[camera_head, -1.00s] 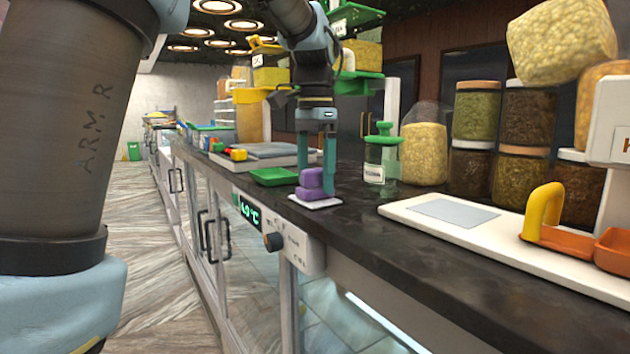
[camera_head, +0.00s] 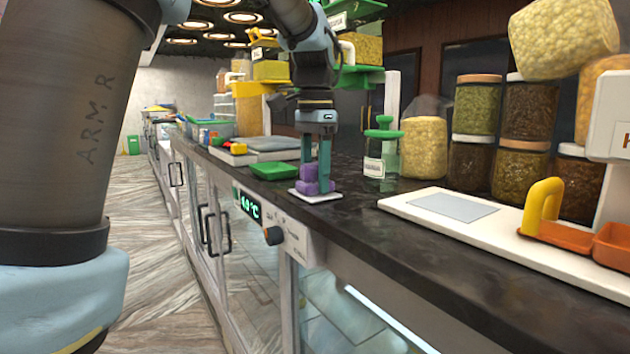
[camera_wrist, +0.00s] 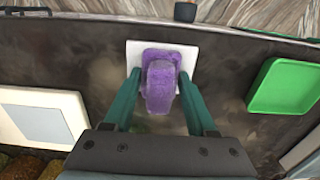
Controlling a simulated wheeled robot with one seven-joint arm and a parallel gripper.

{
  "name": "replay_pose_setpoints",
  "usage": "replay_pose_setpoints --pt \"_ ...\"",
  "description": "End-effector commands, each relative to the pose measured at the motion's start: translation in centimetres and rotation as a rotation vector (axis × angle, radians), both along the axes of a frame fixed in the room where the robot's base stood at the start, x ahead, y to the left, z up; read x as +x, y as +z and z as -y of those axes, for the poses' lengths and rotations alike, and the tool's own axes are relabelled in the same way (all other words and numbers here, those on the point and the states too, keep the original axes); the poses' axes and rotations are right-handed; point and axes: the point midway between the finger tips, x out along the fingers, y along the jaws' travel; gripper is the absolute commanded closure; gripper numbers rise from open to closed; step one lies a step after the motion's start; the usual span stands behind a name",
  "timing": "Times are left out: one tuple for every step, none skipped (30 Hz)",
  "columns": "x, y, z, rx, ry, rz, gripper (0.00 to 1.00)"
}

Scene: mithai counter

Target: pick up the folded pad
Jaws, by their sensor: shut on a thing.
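The folded pad (camera_head: 308,186) is purple and soft-looking, with one part bulging above the other. It rests on a thin white square plate (camera_head: 318,198) near the front edge of the dark counter. My gripper (camera_head: 316,180) points down at it with teal fingers. In the wrist view the pad (camera_wrist: 160,88) lies between the two fingertips (camera_wrist: 160,72), which are shut on its sides. The white plate (camera_wrist: 188,52) shows around and under it. I see no clear gap between pad and plate.
A green tray (camera_head: 274,171) lies just left of the plate. A green-lidded jar (camera_head: 375,165) stands behind to the right. A white board (camera_head: 410,203) with an orange tray (camera_head: 565,238) is at the right. Large filled jars (camera_head: 475,110) line the back.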

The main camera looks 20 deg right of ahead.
Motion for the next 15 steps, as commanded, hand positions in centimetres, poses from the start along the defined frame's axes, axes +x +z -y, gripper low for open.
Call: replay_pose_setpoints --pt "0.00 0.01 0.00 0.000 0.000 0.000 0.82" --pt "0.00 0.01 0.00 0.000 0.000 0.000 0.85" --pt "0.00 0.01 0.00 0.000 0.000 0.000 0.90" --pt "0.00 0.01 0.00 0.000 0.000 0.000 0.93" --pt "0.00 0.01 0.00 0.000 0.000 0.000 0.96" --pt "0.00 0.02 0.00 0.000 0.000 0.000 1.00" --pt "0.00 0.02 0.00 0.000 0.000 0.000 1.00" --pt "0.00 0.02 0.00 0.000 0.000 0.000 1.00" --pt "0.00 0.02 0.00 0.000 0.000 0.000 1.00" --pt "0.00 0.02 0.00 0.000 0.000 0.000 1.00" --pt "0.01 0.03 0.00 0.000 0.000 0.000 1.00" --pt "0.01 0.07 0.01 -0.001 0.000 0.000 1.00" --pt "0.02 0.14 0.01 -0.001 0.000 0.000 1.00" --pt "0.03 0.24 0.03 -0.001 0.000 0.000 1.00" --pt "0.04 0.45 0.03 -0.001 0.000 0.001 1.00"
